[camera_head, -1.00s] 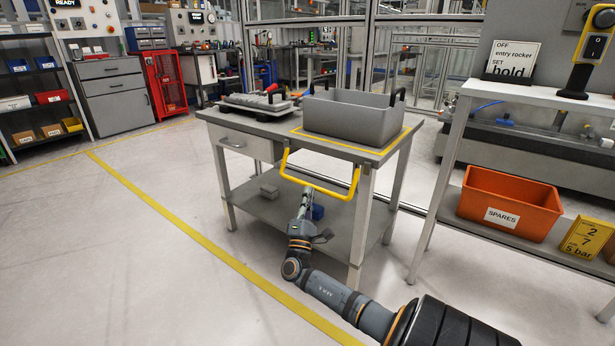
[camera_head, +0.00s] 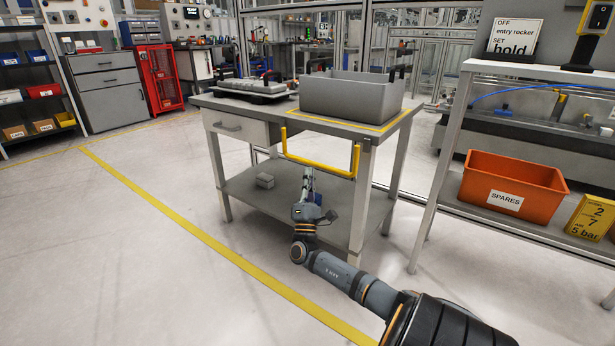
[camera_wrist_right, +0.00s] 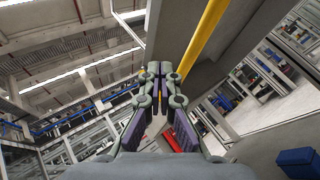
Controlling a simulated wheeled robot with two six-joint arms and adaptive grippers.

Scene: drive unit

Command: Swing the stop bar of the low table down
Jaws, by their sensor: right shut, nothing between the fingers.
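The yellow U-shaped stop bar (camera_head: 318,168) is at the front edge of the low grey table (camera_head: 234,103). Its crosspiece shows below the tabletop edge, between the drawer and the right front leg. My right gripper (camera_head: 308,172) points up at the crosspiece from below, left of its middle. In the right wrist view the fingers (camera_wrist_right: 165,72) are shut and empty. The bar (camera_wrist_right: 203,38) runs diagonally just past the fingertips, partly hidden behind them. I cannot tell whether they touch. My left gripper is not in view.
A taller bench with an orange spares bin (camera_head: 510,187) stands to the right. The floor at left is clear.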

